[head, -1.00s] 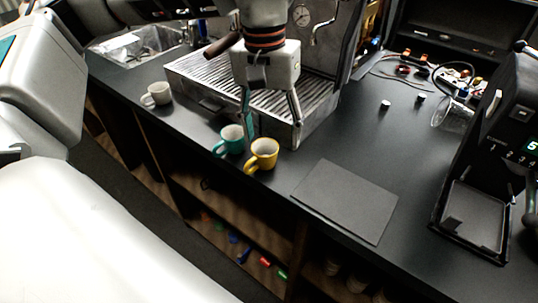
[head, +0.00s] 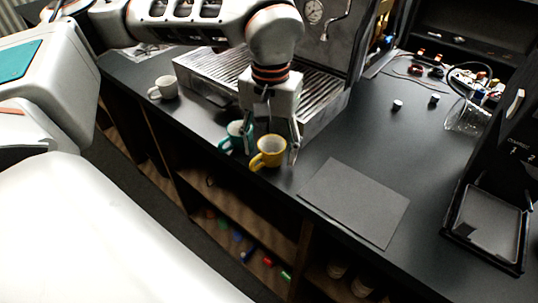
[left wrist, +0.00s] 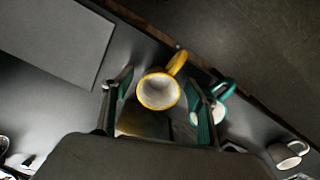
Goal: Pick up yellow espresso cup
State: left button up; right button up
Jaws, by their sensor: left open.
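The yellow espresso cup (head: 269,151) stands upright near the front edge of the counter, its handle toward the edge. My left gripper (head: 272,155) is open and points down at the cup, with one finger on each side of it in the head view. In the left wrist view the yellow cup (left wrist: 158,90) sits between the open fingers of the left gripper (left wrist: 160,98), apparently empty. I cannot tell whether the fingers touch it. A teal cup (head: 235,138) stands just left of it, close to one finger. My right gripper is not in view.
A white cup (head: 164,88) stands farther left on the counter. The espresso machine's drip tray (head: 214,73) is behind the cups. A flat dark mat (head: 354,202) lies to the right. A black device (head: 488,215) stands at the far right.

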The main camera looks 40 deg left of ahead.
pick_arm(q)
jog(key=c, duration=1.1)
jog(key=shift+c, duration=0.7)
jog(key=shift+r, duration=0.1)
jog(key=shift+r, duration=0.1)
